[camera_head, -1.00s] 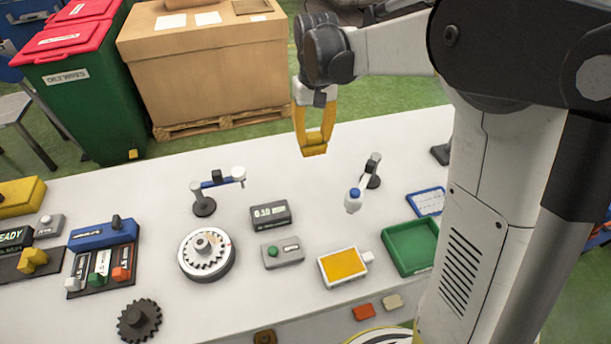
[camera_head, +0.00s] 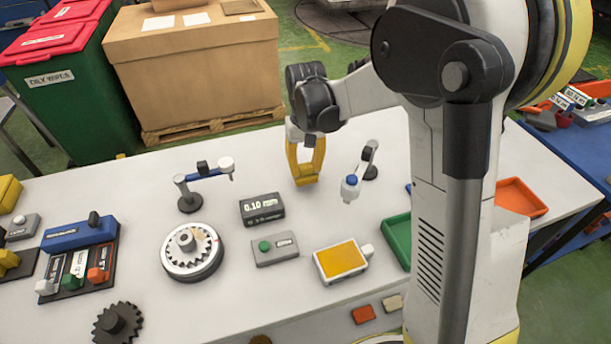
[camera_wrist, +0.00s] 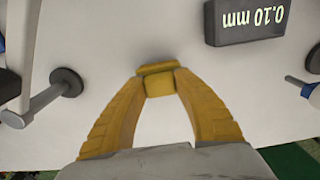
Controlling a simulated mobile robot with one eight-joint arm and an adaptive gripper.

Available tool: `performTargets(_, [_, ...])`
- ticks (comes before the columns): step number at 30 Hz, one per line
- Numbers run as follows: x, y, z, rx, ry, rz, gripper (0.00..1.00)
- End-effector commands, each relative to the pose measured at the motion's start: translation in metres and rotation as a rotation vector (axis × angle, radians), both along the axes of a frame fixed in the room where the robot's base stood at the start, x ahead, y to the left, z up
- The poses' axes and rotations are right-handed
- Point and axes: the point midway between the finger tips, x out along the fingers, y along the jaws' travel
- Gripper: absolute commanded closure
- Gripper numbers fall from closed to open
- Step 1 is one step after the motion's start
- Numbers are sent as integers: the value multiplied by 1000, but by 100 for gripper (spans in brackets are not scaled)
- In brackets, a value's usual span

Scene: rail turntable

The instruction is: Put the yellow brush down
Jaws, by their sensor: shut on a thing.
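My gripper (camera_head: 305,178) has yellow fingers. It points down over the back part of the white table (camera_head: 330,140), between the two small jointed stands. In the wrist view the fingertips (camera_wrist: 158,80) are closed on the small yellow brush (camera_wrist: 160,84), which shows as a yellow block between and just beyond them. A soft shadow lies on the table close to the brush, so it is low over the surface; I cannot tell whether it touches. Much of the brush is hidden by the fingers.
The black 0.10 mm display (camera_head: 262,208) stands nearby in front. A jointed stand with a blue cap (camera_head: 351,183) is to the right, another stand (camera_head: 190,202) to the left. The turntable with a gear (camera_head: 192,252) and a yellow-topped box (camera_head: 341,262) are nearer. Bare table lies behind.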

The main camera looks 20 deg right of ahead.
Motion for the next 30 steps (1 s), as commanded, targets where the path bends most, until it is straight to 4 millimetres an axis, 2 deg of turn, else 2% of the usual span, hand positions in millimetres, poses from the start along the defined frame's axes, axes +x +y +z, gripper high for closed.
performTargets(1, [0, 0, -12, 0, 0, 0, 97])
performTargets(3, [0, 0, -21, 0, 0, 0, 97])
performTargets(14, [0, 0, -24, 0, 0, 0, 97])
performTargets(15, [0, 0, -24, 0, 0, 0, 62])
performTargets(17, [0, 0, -23, 0, 0, 0, 45])
performTargets(26, [0, 0, -22, 0, 0, 0, 45])
performTargets(30, [0, 0, -9, 0, 0, 0, 45])
